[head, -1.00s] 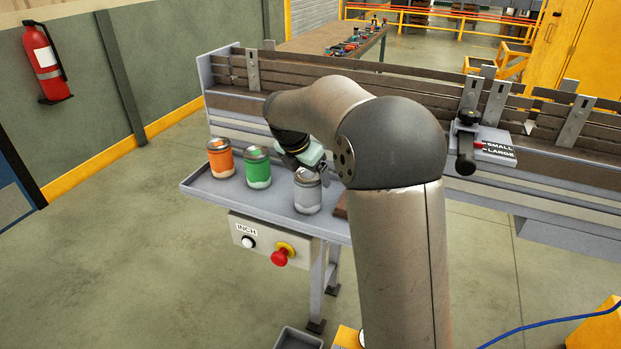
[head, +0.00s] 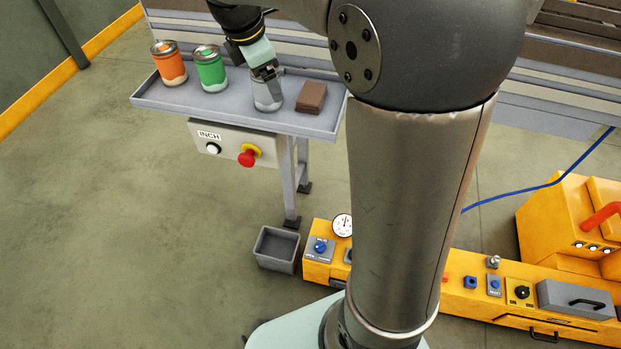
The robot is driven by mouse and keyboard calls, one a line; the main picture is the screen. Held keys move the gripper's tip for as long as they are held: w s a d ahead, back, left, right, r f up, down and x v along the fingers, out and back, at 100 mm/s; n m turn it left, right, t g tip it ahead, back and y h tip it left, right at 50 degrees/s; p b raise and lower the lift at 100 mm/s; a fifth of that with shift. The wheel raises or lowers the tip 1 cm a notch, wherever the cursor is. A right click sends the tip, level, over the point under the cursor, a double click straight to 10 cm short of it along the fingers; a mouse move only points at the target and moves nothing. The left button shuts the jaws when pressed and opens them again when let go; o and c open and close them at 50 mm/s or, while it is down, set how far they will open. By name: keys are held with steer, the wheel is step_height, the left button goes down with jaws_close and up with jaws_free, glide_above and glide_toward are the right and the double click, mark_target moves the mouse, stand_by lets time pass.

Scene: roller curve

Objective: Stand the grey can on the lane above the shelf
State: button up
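The grey can (head: 267,97) stands upright on the grey shelf (head: 225,113), right of the green can. My gripper (head: 267,73) points down at the can's top, its fingers overlapping the upper part of the can. Whether the fingers are closed on it or only beside it, I cannot tell. The can still appears to rest on the shelf. The lane above the shelf is mostly cut off by the top edge and covered by my arm; only its lower front face (head: 320,62) shows.
An orange can (head: 169,66) and a green can (head: 211,70) stand to the left on the shelf. A brown block (head: 311,97) lies right of the grey can. A control box (head: 232,144) with a red button hangs below. A grey bin (head: 277,250) is on the floor.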

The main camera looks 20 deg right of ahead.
steer(key=s+f+m+y, duration=0.1)
steer(key=s+f+m, duration=0.3)
steer(key=s+m, duration=0.4)
steer(key=s, duration=0.4)
steer(key=shift+d+f+g, duration=0.15)
steer(key=shift+d+g, duration=0.05)
steer(key=shift+g, duration=0.2)
steer(key=shift+o, duration=0.4)
steer(key=s+f+m+y, duration=0.1)
steer(key=s+f+m, duration=0.5)
steer(key=s+m, duration=0.3)
steer(key=s, duration=0.3)
steer(key=shift+s+a+f+m+g+y, duration=0.25)
steer(key=shift+m+g+y, duration=0.15)
steer(key=shift+s+f+m, duration=0.2)
steer(key=shift+s+m, duration=0.05)
steer(key=shift+m, duration=0.05)
steer(key=shift+w, duration=0.1)
